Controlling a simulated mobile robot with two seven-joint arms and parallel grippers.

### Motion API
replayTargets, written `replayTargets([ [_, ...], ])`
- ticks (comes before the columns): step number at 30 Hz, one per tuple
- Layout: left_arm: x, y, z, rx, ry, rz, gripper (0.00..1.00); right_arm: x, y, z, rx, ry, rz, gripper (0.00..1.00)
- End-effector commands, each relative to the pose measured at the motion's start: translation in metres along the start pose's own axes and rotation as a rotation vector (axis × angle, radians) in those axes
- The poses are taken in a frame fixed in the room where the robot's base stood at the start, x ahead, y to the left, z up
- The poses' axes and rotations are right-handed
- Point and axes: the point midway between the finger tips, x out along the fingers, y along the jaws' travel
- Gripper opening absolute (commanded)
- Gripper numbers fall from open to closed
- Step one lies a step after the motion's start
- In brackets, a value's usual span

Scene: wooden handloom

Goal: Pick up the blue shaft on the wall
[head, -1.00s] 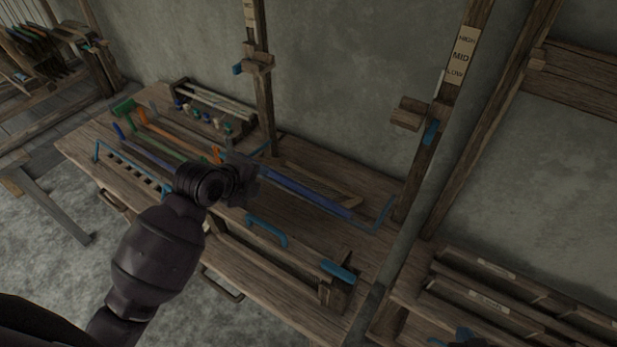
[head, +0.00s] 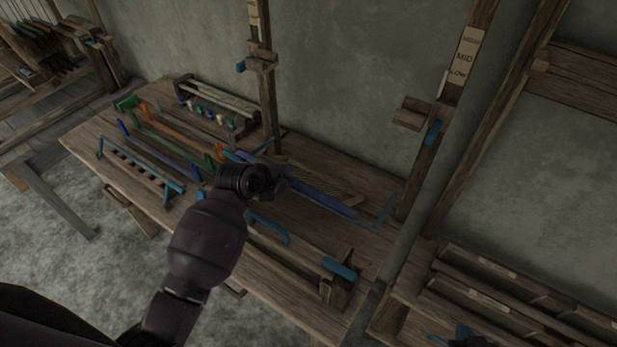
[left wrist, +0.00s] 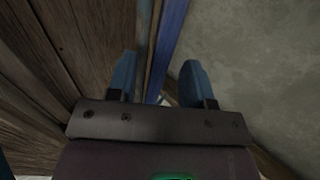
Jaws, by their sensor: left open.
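A long dark blue shaft (head: 318,197) runs slantwise above the workbench near the wall, from behind my left gripper toward a thin blue bracket (head: 385,216). My left gripper (head: 277,183) is at the shaft's left part in the head view, and its fingers are hard to make out there. In the left wrist view my left gripper (left wrist: 160,80) is open. The blue shaft (left wrist: 170,45) passes between its two blue fingertips, apparently without contact. What looks like my right gripper (head: 455,338) is dark with blue parts, cut off at the bottom edge.
The wooden workbench (head: 90,140) carries green, orange and blue rods at left and a rack of small spools (head: 215,105). A blue handle (head: 270,229) lies in front. Upright posts (head: 262,80) and a grey pole (head: 440,185) stand nearby. The wall is close behind.

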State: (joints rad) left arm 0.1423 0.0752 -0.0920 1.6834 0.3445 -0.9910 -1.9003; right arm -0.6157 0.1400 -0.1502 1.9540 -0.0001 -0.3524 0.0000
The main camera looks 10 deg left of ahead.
Motion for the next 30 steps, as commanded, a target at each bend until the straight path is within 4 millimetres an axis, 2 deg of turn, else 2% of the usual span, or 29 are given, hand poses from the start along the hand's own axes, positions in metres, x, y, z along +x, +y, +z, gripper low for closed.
replayTargets([
  [6,0.0007,0.0002,0.0001,0.0,0.0,0.0,0.47,-0.0003,0.0001,0.0014,0.001,-0.002,0.0,0.0],
  [8,0.0006,0.0002,0.0001,0.0,0.0,0.0,0.39,-0.0004,0.0001,0.0016,0.001,-0.003,0.001,0.0],
  [15,0.0005,0.0002,0.0001,0.0,0.0,0.001,0.02,-0.0005,0.0001,0.0017,0.001,-0.003,0.001,0.0],
  [16,0.0005,0.0002,0.0001,0.0,0.0,0.001,0.0,-0.0005,0.0001,0.0017,0.001,-0.003,0.001,0.0],
  [30,-0.0012,-0.0024,0.0002,0.001,0.0,-0.002,0.0,-0.0006,0.0001,0.0013,0.001,-0.002,0.001,0.0],
])
